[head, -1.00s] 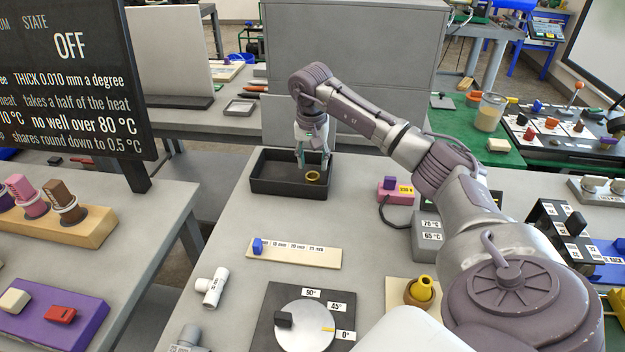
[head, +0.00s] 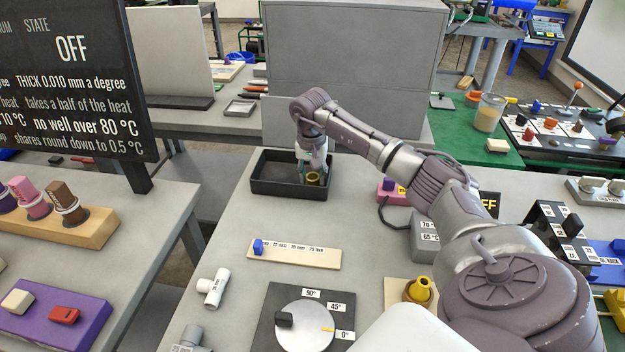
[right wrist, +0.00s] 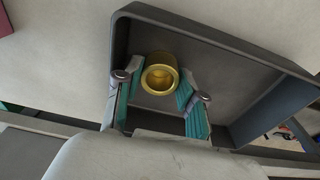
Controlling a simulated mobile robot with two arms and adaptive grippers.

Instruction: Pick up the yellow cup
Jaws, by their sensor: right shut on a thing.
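The yellow cup (head: 313,179) is a small, short ring-shaped piece inside the black tray (head: 262,187), toward its right side. My right gripper (head: 314,174) reaches down into the tray from above and is shut on the cup. In the right wrist view, the cup (right wrist: 160,73) shows between the two teal-padded fingers (right wrist: 158,92), its round opening facing the camera. Whether the cup touches the tray floor cannot be told. My left gripper is not in view.
The tray walls (right wrist: 115,50) stand close around the gripper. A marked wooden strip (head: 294,254), a white pipe tee (head: 214,288) and an angle dial (head: 304,322) lie nearer on the table. A pink block (head: 392,194) and a grey cabinet (head: 355,60) are nearby.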

